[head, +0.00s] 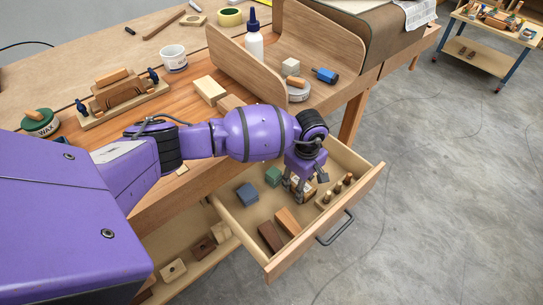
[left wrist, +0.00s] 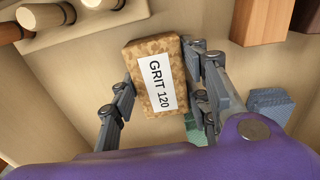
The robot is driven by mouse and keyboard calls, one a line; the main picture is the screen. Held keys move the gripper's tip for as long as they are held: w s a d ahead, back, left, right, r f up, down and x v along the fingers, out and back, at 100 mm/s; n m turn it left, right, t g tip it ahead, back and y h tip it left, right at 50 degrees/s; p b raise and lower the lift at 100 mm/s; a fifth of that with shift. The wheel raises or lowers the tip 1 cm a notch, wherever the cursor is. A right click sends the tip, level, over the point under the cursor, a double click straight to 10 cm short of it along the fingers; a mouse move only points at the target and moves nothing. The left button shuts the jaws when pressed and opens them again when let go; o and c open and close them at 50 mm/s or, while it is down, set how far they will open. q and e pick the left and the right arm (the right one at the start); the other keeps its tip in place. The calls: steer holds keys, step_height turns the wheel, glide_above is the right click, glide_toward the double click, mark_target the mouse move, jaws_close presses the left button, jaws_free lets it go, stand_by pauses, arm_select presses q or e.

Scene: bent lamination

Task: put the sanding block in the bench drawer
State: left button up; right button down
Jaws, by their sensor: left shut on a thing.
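The sanding block (left wrist: 155,80) is a speckled cork-brown block with a white "GRIT 120" label, clear in the left wrist view. My left gripper (head: 299,190) is shut on it, a finger on each side. In the head view this gripper points down inside the open bench drawer (head: 258,213), towards its far right part, and mostly hides the block. The wrist view shows the drawer floor behind the block; I cannot tell whether the block touches it. My right gripper is in neither view.
The drawer also holds a blue block (head: 247,193), a green block (head: 273,175), a dark brown block (head: 270,236), an orange-brown block (head: 288,221) and a rack of pegs (head: 337,188). Bare floor shows between them. The bench top (head: 205,130) above carries a bent wood piece (head: 240,62).

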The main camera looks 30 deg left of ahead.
arm_select(q)
steer(key=shift+w, duration=0.15)
steer(key=shift+f, duration=0.1)
steer(key=o, duration=1.1)
steer(key=shift+o, duration=0.2)
step_height(320, 180, up, 12)
steer(key=shift+r, duration=0.25)
